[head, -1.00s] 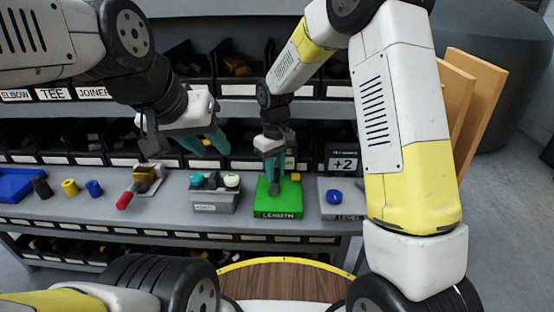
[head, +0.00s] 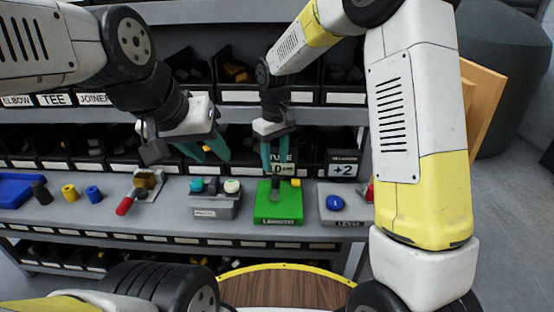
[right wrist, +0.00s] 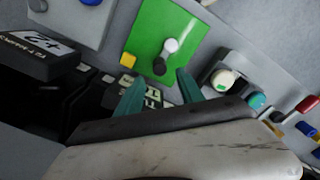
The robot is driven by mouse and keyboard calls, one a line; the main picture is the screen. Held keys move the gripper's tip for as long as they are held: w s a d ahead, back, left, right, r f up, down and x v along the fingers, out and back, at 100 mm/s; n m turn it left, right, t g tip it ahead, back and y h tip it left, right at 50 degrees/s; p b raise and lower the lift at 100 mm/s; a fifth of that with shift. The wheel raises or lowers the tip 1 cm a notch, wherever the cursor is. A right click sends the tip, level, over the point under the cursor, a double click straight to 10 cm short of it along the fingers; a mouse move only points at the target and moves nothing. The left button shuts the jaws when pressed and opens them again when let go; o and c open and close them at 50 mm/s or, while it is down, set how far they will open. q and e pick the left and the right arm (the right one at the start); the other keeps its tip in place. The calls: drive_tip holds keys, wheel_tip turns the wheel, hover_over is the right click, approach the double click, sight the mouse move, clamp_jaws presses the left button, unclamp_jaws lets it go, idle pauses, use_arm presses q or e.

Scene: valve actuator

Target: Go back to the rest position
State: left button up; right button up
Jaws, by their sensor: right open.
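My right gripper (head: 275,172) is open and empty above the green box labelled LENGTH (head: 290,212). In the right wrist view its two teal fingers (right wrist: 161,78) stand apart, with the green box (right wrist: 150,30) beyond them. A dark peg with a light grey top and a small yellow block (head: 295,182) are on the green box. My left gripper (head: 206,151) hangs over the back of the shelf, left of the right gripper. Its teal fingers are apart, with nothing seen between them in its grasp.
A grey box with coloured buttons (head: 213,208) and a grey box with a blue knob (head: 334,203) flank the green box. A red-handled valve (head: 140,190) and several coloured cylinders (head: 69,191) stand left. Labelled bins (head: 237,68) fill the shelves behind.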

drive_tip(key=shift+r, duration=0.5)
drive_tip(key=s+d+r+m+t, duration=0.1)
drive_tip(key=s+d+r+m, duration=0.1)
drive_tip(key=s+d+r, duration=0.35)
drive_tip(key=s+d+r+m+t+y, duration=0.1)
drive_tip(key=s+d+r+m+t, duration=0.1)
drive_tip(key=s+d+r, duration=0.2)
drive_tip(key=s+d+r+m+t+y, duration=0.1)
drive_tip(key=s+d+r+m+t, duration=0.2)
drive_tip(key=s+d+r, duration=0.2)
drive_tip(key=s+d, duration=0.3)
drive_tip(key=s, duration=0.4)
drive_tip(key=shift+r+m, duration=0.15)
drive_tip(key=shift+m, duration=0.15)
drive_tip(key=shift+c, duration=0.3)
